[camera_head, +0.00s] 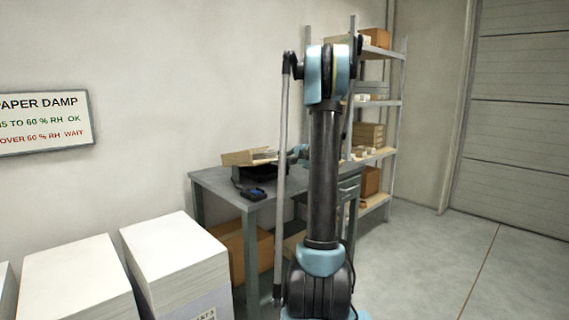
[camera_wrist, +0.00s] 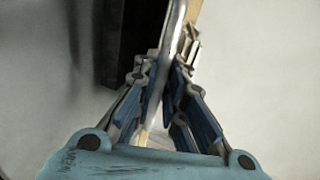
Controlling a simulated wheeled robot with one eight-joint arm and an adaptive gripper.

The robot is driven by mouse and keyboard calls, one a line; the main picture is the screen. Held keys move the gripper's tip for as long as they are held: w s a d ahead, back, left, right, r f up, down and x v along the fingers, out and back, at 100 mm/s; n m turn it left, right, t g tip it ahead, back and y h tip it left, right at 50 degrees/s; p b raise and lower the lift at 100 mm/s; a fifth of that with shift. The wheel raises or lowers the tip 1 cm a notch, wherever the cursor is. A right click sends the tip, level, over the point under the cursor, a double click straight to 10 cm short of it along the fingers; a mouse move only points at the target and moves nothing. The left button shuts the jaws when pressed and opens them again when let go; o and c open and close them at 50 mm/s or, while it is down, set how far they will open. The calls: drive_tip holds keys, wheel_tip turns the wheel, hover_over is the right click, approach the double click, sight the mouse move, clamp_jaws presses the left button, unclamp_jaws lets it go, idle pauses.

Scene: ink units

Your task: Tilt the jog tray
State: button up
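The jog tray (camera_head: 248,157) is a light wooden tray on a black base (camera_head: 256,178), on the grey workbench. In the head view it looks slightly tilted, and my arm hides its right side. My gripper (camera_head: 294,153) is at the tray's right end, partly hidden by my arm. In the wrist view, my gripper (camera_wrist: 168,68) has its fingers drawn together around a grey metal bar (camera_wrist: 175,35) at the tray's wooden edge (camera_wrist: 193,12). The fingertips appear to touch the bar on both sides.
The workbench (camera_head: 222,184) stands against the wall, with a small dark blue device (camera_head: 252,194) near its front edge. Shelves (camera_head: 385,103) with boxes stand behind my arm. Paper stacks (camera_head: 170,255) fill the lower left. The floor (camera_head: 450,260) at right is clear.

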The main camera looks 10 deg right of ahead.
drive_tip(key=shift+o, duration=1.2)
drive_tip(key=v, duration=1.1)
drive_tip(key=shift+s+d, duration=0.25)
drive_tip(key=shift+s, duration=0.05)
drive_tip(key=shift+r, duration=0.15)
